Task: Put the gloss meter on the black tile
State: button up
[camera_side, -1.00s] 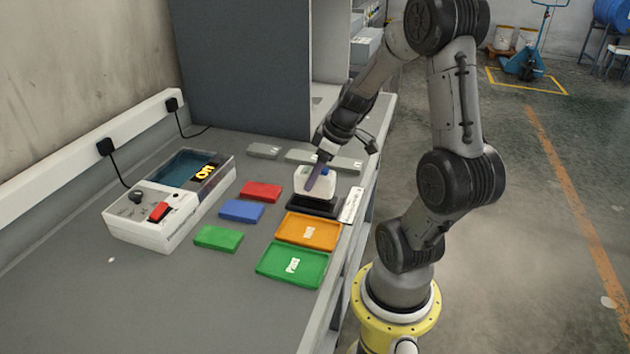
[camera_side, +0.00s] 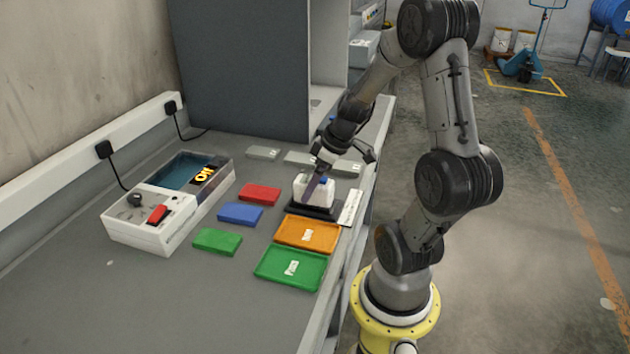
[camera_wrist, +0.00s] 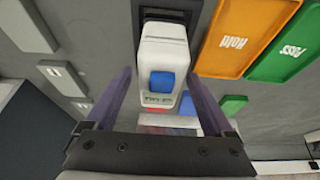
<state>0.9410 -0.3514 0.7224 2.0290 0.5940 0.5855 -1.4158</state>
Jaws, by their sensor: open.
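The gloss meter is a white box (camera_side: 301,189) with a blue patch. It stands at the back right of the bench and appears to rest on a flat black slab (camera_side: 312,211), which looks like the black tile. In the wrist view the meter (camera_wrist: 161,50) is upright in the picture with its blue screen towards me, and part of the black slab (camera_wrist: 172,14) shows beyond it. My gripper (camera_side: 316,186) is around the meter; in the wrist view its fingers (camera_wrist: 160,82) are open, one on each side, with gaps. The meter's underside is hidden.
An orange Hold tray (camera_side: 285,232) and a green Pass tray (camera_side: 270,270) lie in front of the slab. Red (camera_side: 259,194), blue (camera_side: 240,214) and green (camera_side: 217,241) blocks lie left. A white instrument (camera_side: 150,225) stands further left. Grey blocks (camera_side: 263,153) lie behind.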

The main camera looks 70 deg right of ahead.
jog(key=v, duration=1.2)
jog(key=s+a+r+t, duration=0.1)
jog(key=s+a+r, duration=0.1)
jog(key=a, duration=1.8)
jog(key=shift+r, duration=0.2)
